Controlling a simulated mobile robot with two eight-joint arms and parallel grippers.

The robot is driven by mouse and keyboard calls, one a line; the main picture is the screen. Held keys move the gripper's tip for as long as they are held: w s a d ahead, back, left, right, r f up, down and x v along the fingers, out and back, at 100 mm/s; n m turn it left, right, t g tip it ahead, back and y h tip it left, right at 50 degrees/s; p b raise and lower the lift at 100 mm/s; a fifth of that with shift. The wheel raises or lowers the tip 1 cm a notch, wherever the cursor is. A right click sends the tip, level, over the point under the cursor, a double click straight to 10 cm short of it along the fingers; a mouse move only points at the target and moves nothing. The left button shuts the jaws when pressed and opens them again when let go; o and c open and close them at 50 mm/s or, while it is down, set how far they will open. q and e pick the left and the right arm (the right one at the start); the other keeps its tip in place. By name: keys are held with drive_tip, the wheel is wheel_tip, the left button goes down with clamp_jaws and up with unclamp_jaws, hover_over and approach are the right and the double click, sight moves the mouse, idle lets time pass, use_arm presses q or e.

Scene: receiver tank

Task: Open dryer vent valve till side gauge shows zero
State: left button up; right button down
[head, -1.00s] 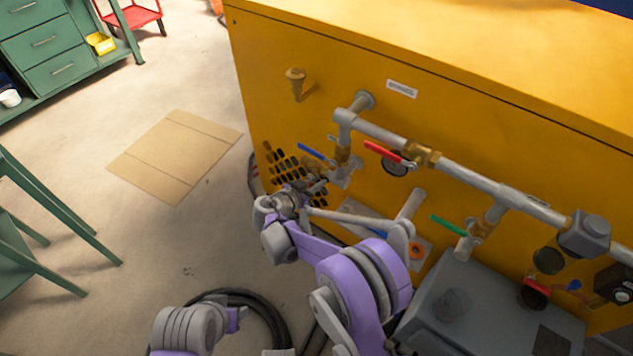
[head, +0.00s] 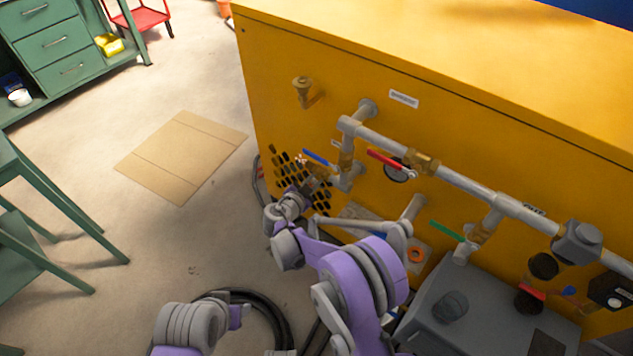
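A yellow cabinet (head: 350,75) carries grey pipework with several lever valves. A blue-handled valve (head: 318,157) is on the left drop pipe, a red-handled valve (head: 386,161) on the upper pipe, and a green-handled valve (head: 446,231) lower right. No readable label tells which is the dryer vent valve. A round gauge (head: 397,174) sits partly hidden behind the red handle; its reading is too small to tell. My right gripper (head: 309,178) is just below the blue handle, close to the perforated panel. Its fingers are too small and dark to tell whether they touch anything.
A grey box (head: 470,300) stands below the pipes at the lower right. A black hose (head: 265,315) lies coiled on the floor. Flat cardboard (head: 180,155) lies on open floor left of the cabinet. Green furniture (head: 75,45) stands at the left.

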drive_tip(key=shift+w+a+r+m+t+p, duration=0.15)
drive_tip(key=shift+a+m+t+p, duration=0.15)
drive_tip(key=shift+m, duration=0.2)
drive_tip(key=shift+y, duration=0.3)
drive_tip(key=c, duration=0.8)
unclamp_jaws()
drive_tip(key=p+v, duration=0.1)
drive_tip(key=v, duration=0.9)
drive_tip(key=shift+s+a+r, duration=0.15)
drive_tip(key=shift+s, duration=0.2)
drive_tip(key=shift+c, duration=0.2)
